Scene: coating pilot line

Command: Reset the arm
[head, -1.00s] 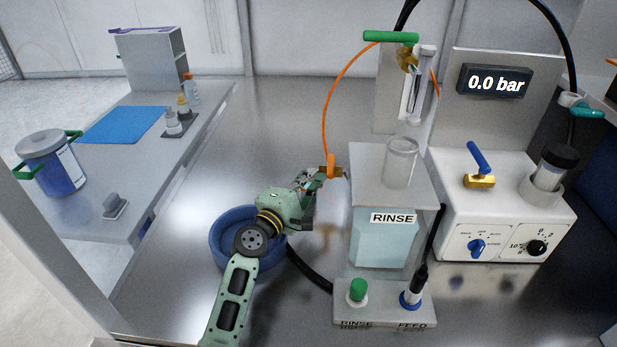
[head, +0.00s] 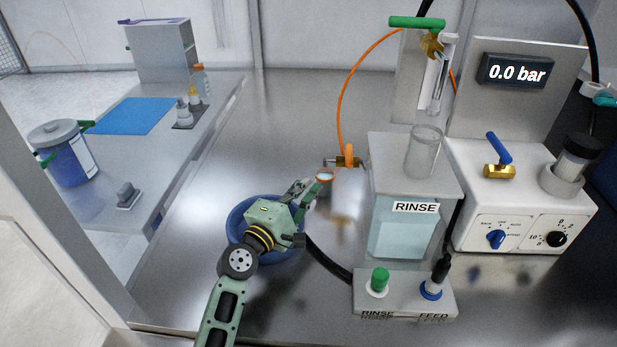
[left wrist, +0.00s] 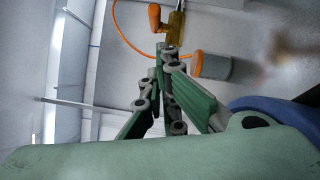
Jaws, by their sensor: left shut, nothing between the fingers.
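My left gripper (head: 308,190) is shut and empty, in front of the rinse station's left side. It also shows in the left wrist view (left wrist: 165,55) with its fingertips together. Just beyond the tips is a brass valve (head: 340,162) with an orange handle (head: 348,154); the valve also shows in the left wrist view (left wrist: 176,32). My right gripper is not in view.
A blue round basin (head: 236,217) sits below my left gripper. The rinse tank (head: 400,232) stands to its right, with the pressure unit (head: 520,180) beyond. A side bench (head: 105,165) holds a lidded blue container (head: 68,160).

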